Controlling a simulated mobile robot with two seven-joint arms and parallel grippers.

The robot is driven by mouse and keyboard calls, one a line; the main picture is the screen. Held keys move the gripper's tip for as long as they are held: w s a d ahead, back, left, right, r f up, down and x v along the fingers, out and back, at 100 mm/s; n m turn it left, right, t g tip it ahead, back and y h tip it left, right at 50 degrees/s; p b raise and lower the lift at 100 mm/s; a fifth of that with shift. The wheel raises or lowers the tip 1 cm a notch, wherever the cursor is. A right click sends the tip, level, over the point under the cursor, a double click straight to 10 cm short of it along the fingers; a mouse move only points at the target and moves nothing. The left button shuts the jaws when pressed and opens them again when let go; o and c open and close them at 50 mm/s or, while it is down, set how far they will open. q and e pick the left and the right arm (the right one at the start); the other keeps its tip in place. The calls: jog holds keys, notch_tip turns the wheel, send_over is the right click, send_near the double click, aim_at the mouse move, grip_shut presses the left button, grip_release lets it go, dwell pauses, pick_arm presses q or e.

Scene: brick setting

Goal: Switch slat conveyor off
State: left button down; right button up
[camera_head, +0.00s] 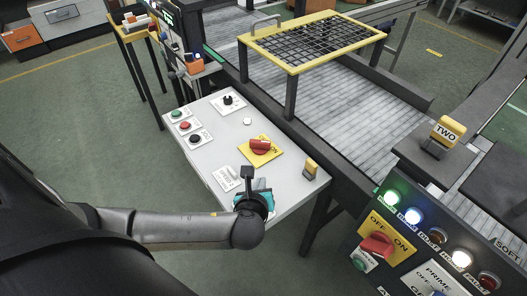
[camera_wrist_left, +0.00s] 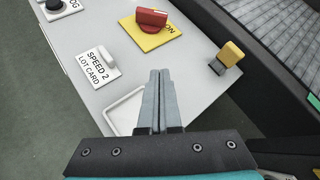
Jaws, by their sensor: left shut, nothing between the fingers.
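The slat conveyor (camera_head: 400,118) is a grey slatted belt running beyond the light grey control desk (camera_head: 212,122). On the desk is a red rotary knob (camera_head: 260,146) on a yellow plate with "ON" readable at its right. It also shows at the top of the left wrist view (camera_wrist_left: 152,17). The other end of that label is hidden. My left gripper (camera_head: 247,174) is over the near part of the desk, fingers together and empty. In the left wrist view its fingertips (camera_wrist_left: 160,73) are apart from the knob, on its near side. My right gripper is not in view.
Push buttons (camera_head: 185,127), a black knob (camera_head: 228,99), a lot card (camera_head: 227,178) and a yellow-topped piece (camera_head: 310,168) are on the desk. A dark panel (camera_head: 410,215) at right has another red OFF/ON knob (camera_head: 376,246) and lit lamps. A yellow-framed grid table (camera_head: 315,40) stands over the belt.

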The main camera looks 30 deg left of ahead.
pick_arm(q)
jog(key=a+m, duration=0.1)
jog(key=w+a+m+t, duration=0.1)
jog(key=m, duration=0.1)
jog(key=shift+w, duration=0.2)
jog(key=b, duration=0.3)
send_near(265, 148)
jog(key=f, duration=0.1)
jog(key=w+f, duration=0.1)
jog(key=f, duration=0.1)
jog(key=w, duration=0.1)
jog(key=w+a+b, duration=0.1)
jog(key=w, duration=0.1)
jog(key=shift+w+a+f, duration=0.1)
jog(key=shift+a+f, duration=0.1)
jog(key=shift+w+a, duration=0.15)
jog(key=shift+w, duration=0.35)
